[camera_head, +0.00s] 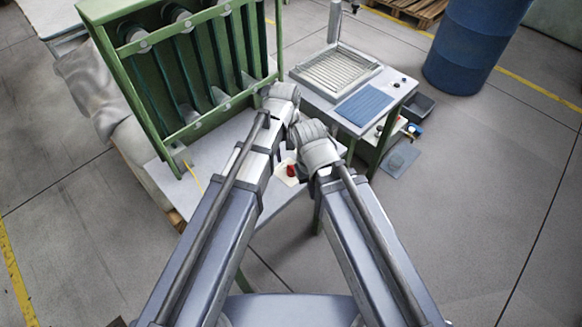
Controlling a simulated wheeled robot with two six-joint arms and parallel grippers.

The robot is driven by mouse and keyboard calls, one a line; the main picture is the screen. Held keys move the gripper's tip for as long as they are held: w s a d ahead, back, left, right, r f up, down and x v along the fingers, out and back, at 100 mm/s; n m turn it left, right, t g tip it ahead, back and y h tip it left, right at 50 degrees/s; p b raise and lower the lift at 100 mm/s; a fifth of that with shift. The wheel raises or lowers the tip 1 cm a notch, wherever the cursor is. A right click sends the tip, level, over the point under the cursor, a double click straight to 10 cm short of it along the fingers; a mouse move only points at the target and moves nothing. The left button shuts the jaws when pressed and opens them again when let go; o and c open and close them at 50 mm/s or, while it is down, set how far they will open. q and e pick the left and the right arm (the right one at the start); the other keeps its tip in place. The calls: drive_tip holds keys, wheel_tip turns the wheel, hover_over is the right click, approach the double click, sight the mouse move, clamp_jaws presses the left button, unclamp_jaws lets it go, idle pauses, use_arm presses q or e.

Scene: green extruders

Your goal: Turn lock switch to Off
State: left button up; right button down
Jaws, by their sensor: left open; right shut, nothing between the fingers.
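A small red part (292,171) on a pale plate sits on the light tabletop, between my two arms. It looks like the lock switch, but its marks and setting are too small to read. My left gripper (281,95) is open, above and beyond the red part, near the right edge of the green rack. My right gripper (313,142) is shut and empty, just above and right of the red part in the picture. The fingers of both are hard to make out behind my wrists. I cannot tell whether either gripper touches anything.
A green extruder rack (180,62) stands on the left of the table (205,160). A bench (345,85) with a slatted tray and a blue pad (365,105) stands on the right. A blue barrel (472,45) stands farther right. The floor at right is mostly clear.

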sight(291, 167)
use_arm(q)
wheel_tip(291, 167, down, 7)
drive_tip(key=b, duration=0.6)
drive_tip(key=shift+d+r, duration=0.1)
drive_tip(key=shift+d, duration=0.05)
clamp_jaws()
